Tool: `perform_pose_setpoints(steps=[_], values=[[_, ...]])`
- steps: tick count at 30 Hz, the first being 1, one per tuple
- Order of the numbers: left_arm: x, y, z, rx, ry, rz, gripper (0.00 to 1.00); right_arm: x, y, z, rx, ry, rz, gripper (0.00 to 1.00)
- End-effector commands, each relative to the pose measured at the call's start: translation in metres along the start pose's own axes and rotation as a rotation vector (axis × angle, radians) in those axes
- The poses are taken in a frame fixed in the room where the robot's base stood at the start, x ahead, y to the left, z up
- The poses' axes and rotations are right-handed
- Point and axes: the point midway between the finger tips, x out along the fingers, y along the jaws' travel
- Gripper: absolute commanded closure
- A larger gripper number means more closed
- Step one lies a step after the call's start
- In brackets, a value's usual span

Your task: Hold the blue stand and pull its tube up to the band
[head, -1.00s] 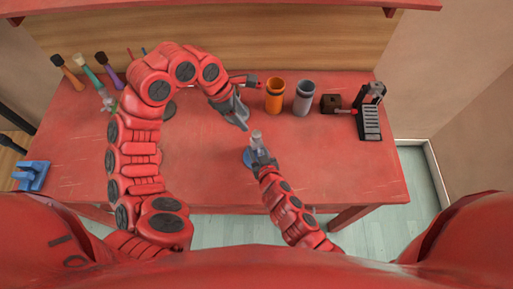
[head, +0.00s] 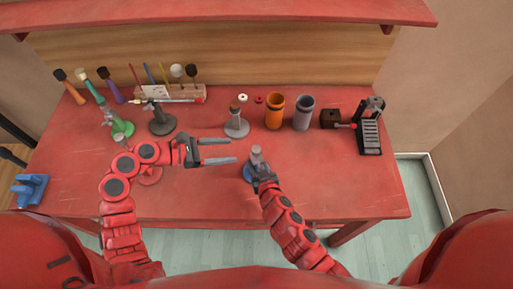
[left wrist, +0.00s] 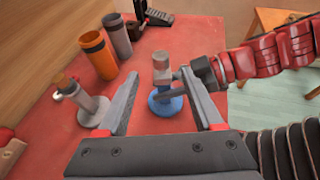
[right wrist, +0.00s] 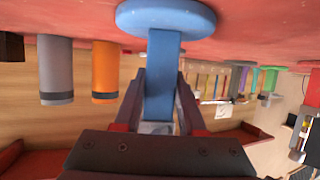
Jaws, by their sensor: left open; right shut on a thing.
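The blue stand (head: 250,173) is upright near the table's front, with its pale grey tube (head: 257,155) on top. In the left wrist view its round blue base (left wrist: 165,106) and the tube (left wrist: 162,68) show between my left fingers. My right gripper (head: 263,178) is shut on the stand's blue post (right wrist: 162,80), which shows between its fingers in the right wrist view. My left gripper (head: 232,151) is open and empty, just left of the tube, fingers pointing at it. I cannot make out a band on the tube.
A grey stand with a brown top (head: 236,128), an orange cup (head: 274,113) and a grey cup (head: 303,115) stand behind. A black device (head: 370,130) is at right. Green (head: 122,127) and dark (head: 161,123) stands are at left. The front right table is clear.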

Motion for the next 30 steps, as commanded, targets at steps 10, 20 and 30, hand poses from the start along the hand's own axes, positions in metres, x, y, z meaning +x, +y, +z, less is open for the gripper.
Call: perform_pose_setpoints(steps=[10, 20, 30], values=[[0.071, -0.002, -0.001, -0.001, 0.005, -0.009, 0.32, 0.0, 0.0, -0.001, 0.0, 0.001, 0.0, 1.0], [0.106, -0.001, -0.001, 0.0, 0.005, -0.004, 0.32, 0.0, 0.0, -0.001, 0.0, 0.002, -0.001, 1.0], [0.107, -0.001, -0.001, 0.0, 0.005, -0.002, 0.43, 0.0, 0.0, -0.001, 0.0, 0.001, -0.001, 1.0]])
